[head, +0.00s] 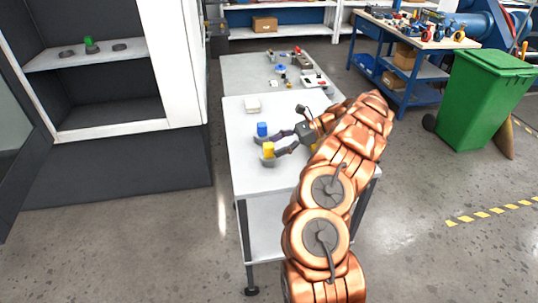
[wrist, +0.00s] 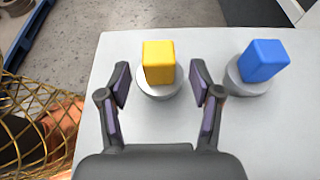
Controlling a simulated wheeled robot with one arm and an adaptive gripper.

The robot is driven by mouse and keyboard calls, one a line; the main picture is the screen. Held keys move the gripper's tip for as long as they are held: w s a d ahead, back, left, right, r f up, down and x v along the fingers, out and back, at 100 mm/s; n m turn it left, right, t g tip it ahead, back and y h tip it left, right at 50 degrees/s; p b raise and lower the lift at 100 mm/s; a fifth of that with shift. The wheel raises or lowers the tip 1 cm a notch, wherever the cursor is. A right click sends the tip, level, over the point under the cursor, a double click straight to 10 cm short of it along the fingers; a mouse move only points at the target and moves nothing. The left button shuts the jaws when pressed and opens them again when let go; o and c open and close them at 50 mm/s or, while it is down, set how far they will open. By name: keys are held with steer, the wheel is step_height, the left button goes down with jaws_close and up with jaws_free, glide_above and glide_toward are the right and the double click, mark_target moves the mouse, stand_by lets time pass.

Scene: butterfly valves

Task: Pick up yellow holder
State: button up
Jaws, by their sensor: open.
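The yellow holder (wrist: 158,62) is a small yellow block standing on a round grey-white base (wrist: 160,90) on the white table. It also shows in the head view (head: 268,148), near the table's left edge. My gripper (wrist: 160,80) is open, with one finger on each side of the yellow holder in the wrist view. The fingers appear apart from it, and I cannot tell the exact height gap. In the head view my gripper (head: 264,146) reaches in from the right, its fingers partly hiding the base.
A blue block (wrist: 264,60) on a similar round base stands close to the right in the wrist view. A grey cabinet (head: 182,70) stands left of the table.

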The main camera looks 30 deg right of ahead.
mark_target(269, 149)
steer(key=shift+p+x, duration=0.45)
steer(key=shift+x, duration=1.35)
steer(key=shift+s, duration=0.1)
steer(key=shift+c, duration=0.2)
jaws_close()
